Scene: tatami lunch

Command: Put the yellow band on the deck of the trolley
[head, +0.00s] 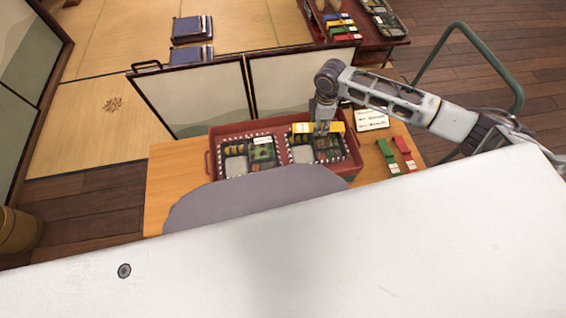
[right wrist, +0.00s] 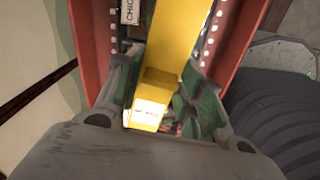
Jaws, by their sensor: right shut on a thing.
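The yellow band (head: 302,128) is at the far side of the right lunch box (head: 330,156), inside the red crate (head: 212,168). My right gripper (head: 322,131) is shut on it from above. In the right wrist view the yellow band (right wrist: 176,42) runs between the fingers of my right gripper (right wrist: 163,88). I cannot tell whether the band touches the box or is held just above it. My left gripper is not in view.
A green band (head: 387,156) and a red band (head: 404,154) lie on the wood right of the crate, near a white card (head: 371,120). Low folding screens (head: 195,97) stand behind. A dark table (head: 370,42) with more bands is at the back right.

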